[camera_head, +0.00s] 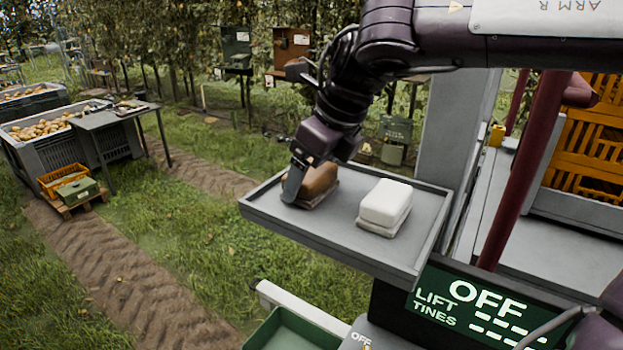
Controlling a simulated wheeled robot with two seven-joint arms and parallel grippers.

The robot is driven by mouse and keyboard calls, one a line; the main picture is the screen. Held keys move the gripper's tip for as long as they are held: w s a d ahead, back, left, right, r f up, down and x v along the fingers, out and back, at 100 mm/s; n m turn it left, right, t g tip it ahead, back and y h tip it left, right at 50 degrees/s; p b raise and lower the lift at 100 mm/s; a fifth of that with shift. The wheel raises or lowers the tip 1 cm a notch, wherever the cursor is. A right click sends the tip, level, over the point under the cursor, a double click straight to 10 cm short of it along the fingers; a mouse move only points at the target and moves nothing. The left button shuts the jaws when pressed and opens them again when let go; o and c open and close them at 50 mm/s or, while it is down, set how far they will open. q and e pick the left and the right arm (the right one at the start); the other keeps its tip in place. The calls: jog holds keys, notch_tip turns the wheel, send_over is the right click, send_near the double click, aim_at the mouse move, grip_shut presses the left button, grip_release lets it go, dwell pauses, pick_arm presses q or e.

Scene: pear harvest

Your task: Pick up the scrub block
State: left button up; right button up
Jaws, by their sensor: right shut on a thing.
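A brown block (318,182) with a paler base sits at the left end of a grey tray (345,246). It looks like the scrub block. My right gripper (308,178) reaches down over it from above and is shut on it. One finger shows against its left side; the other finger is hidden. The block appears to be on or very close to the tray; I cannot tell if there is a gap. A white block (386,203) with a similar pale base stands to its right on the tray, untouched. My left gripper is not in view.
The tray has a raised rim, with bare surface around the white block. A grey post (459,140) rises behind its right end. Below is a green panel reading OFF, LIFT TINES (480,310). A green bin (290,332) lies below. A table (112,116) stands far left.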

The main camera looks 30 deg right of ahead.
jog(key=shift+w+r, duration=0.1)
jog(key=shift+r, duration=0.5)
notch_tip(320, 180, up, 8)
jog(key=shift+r, duration=0.15)
notch_tip(320, 180, up, 9)
jog(key=p, duration=0.5)
send_over(311, 169)
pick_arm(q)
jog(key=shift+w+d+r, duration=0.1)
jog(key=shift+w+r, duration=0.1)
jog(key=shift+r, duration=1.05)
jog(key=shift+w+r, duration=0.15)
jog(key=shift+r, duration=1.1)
pick_arm(e)
jog(key=shift+r, duration=0.7)
